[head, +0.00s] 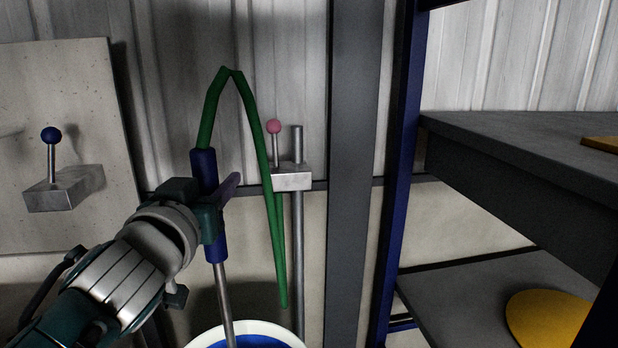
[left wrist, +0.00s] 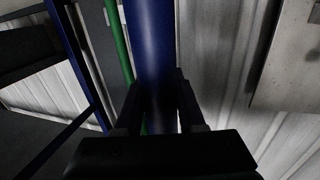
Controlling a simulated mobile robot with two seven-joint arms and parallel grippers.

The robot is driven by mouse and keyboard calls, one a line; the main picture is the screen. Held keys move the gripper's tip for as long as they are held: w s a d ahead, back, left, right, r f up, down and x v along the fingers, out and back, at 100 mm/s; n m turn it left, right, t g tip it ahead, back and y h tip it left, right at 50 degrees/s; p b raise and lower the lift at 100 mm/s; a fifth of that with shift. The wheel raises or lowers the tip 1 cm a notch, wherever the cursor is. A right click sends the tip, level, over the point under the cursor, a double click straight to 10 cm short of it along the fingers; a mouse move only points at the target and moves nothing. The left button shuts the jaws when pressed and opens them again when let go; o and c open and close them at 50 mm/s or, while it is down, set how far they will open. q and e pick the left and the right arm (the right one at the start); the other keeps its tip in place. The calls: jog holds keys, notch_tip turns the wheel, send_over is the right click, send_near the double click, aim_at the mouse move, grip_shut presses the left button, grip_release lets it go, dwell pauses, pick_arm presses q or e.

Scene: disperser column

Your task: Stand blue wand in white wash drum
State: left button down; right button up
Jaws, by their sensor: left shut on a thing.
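The blue wand (head: 204,172) has a thick blue handle, a thin metal rod below and a green hose (head: 252,108) at its top. My left gripper (head: 212,205) is shut on the handle, which also fills the middle of the left wrist view (left wrist: 151,50). The wand is nearly upright, leaning slightly. The white wash drum (head: 285,329) shows at the bottom edge, with a white rim and a blue inside. The rod's lower part (head: 224,300) overlaps the drum opening in the picture. Its tip is hidden below the frame, so I cannot tell its depth. My right gripper is out of view.
A pink-knobbed lever (head: 274,127) on a metal block and pipe stands behind the hose. A blue-knobbed lever (head: 51,135) is on the left panel. A shelf rack (head: 530,150) with a blue post fills the right, holding a yellow disc (head: 548,320).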

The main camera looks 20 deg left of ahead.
pick_arm(q)
notch_tip(320, 180, down, 30)
jog(key=b, duration=2.9)
jog(key=shift+f, duration=0.2)
jog(key=c, duration=0.7)
grip_release()
jog(key=shift+o, duration=1.3)
jog(key=shift+f, duration=0.15)
